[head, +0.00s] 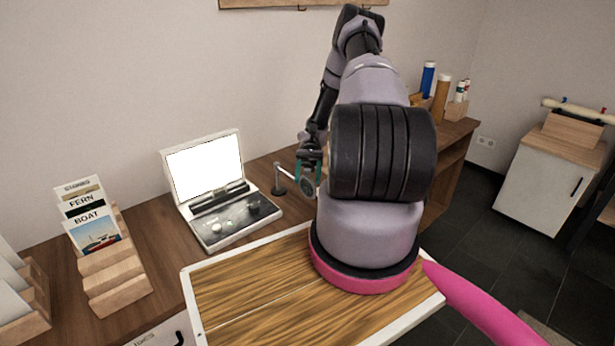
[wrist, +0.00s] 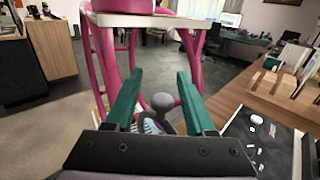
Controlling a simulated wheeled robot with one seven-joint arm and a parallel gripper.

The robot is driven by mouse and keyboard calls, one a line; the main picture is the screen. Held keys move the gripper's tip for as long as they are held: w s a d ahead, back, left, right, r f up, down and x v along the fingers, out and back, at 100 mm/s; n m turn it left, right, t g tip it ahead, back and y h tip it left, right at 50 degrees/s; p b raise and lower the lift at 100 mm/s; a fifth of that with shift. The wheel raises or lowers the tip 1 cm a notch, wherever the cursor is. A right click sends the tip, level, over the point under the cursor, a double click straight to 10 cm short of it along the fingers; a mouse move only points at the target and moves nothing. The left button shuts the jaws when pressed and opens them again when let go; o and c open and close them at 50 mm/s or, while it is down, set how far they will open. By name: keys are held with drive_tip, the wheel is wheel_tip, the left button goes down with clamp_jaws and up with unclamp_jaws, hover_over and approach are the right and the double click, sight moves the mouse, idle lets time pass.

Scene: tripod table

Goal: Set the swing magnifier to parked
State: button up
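The swing magnifier (head: 279,187) stands on the wooden table, right of the light panel. It has a dark round base, a short post and a light arm reaching right to a round lens (head: 308,186). My gripper (head: 309,174) is at the lens end, its teal fingers pointing down. In the wrist view my gripper (wrist: 158,86) has its fingers spread, with a grey round knob (wrist: 163,102) between them and part of the lens (wrist: 153,126) below. A gap shows on each side of the knob. The magnifier's post is not clear in the wrist view.
The light panel device (head: 205,170) with knobs stands just left of the magnifier. A card rack (head: 108,268) is farther left. Bottles (head: 428,80) stand at the table's far right end. A white cabinet (head: 545,190) stands apart on the right. Bare table shows around the magnifier's base.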

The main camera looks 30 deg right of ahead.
drive_tip(key=v, duration=1)
drive_tip(key=shift+w+d, duration=0.2)
drive_tip(key=shift+w, duration=0.15)
